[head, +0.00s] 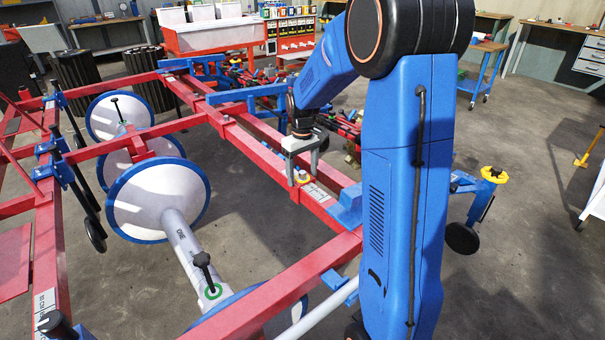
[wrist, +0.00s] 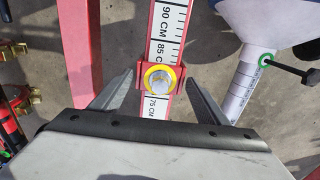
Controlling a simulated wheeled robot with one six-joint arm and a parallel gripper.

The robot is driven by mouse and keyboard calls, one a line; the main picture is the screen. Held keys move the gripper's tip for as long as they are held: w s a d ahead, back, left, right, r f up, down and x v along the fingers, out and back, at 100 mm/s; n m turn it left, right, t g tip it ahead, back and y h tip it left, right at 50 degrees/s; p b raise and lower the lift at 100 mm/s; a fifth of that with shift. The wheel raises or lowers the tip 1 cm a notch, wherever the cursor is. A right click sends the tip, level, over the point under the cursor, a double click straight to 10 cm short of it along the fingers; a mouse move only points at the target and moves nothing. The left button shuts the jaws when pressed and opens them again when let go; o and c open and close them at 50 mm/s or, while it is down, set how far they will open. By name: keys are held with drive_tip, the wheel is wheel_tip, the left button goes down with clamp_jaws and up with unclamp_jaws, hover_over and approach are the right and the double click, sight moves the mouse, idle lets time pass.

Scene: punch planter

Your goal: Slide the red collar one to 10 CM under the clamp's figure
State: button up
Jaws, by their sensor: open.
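A red collar (wrist: 160,80) with a yellow ring and pale round knob sits around a red bar with a white scale (wrist: 168,24). The scale reads 90 CM and 85 above it and 75 CM below it. The collar also shows in the head view (head: 303,178). My gripper (wrist: 158,76) is open, with one finger on each side of the collar; contact cannot be told. In the head view my gripper (head: 302,160) is over the bar. A black lever with a green ring (head: 213,291), possibly the clamp, is on a white marked tube (head: 187,250); its figure is unreadable.
Red frame beams (head: 285,285) surround the scale bar. White discs with blue rims (head: 158,200) stand to the left. A blue block (head: 347,207) sits at the near end of the scale bar. Open concrete floor lies to the right.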

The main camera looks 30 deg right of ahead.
sight(309, 187)
drive_tip(key=shift+c, duration=0.4)
drive_tip(key=c, duration=1.1)
drive_tip(key=shift+s+d, duration=0.15)
drive_tip(key=shift+s, duration=0.7)
drive_tip(key=shift+s+d, duration=0.15)
drive_tip(key=shift+s, duration=0.65)
drive_tip(key=o, duration=1.2)
wheel_tip(309, 187, up, 17)
drive_tip(key=shift+r, duration=0.15)
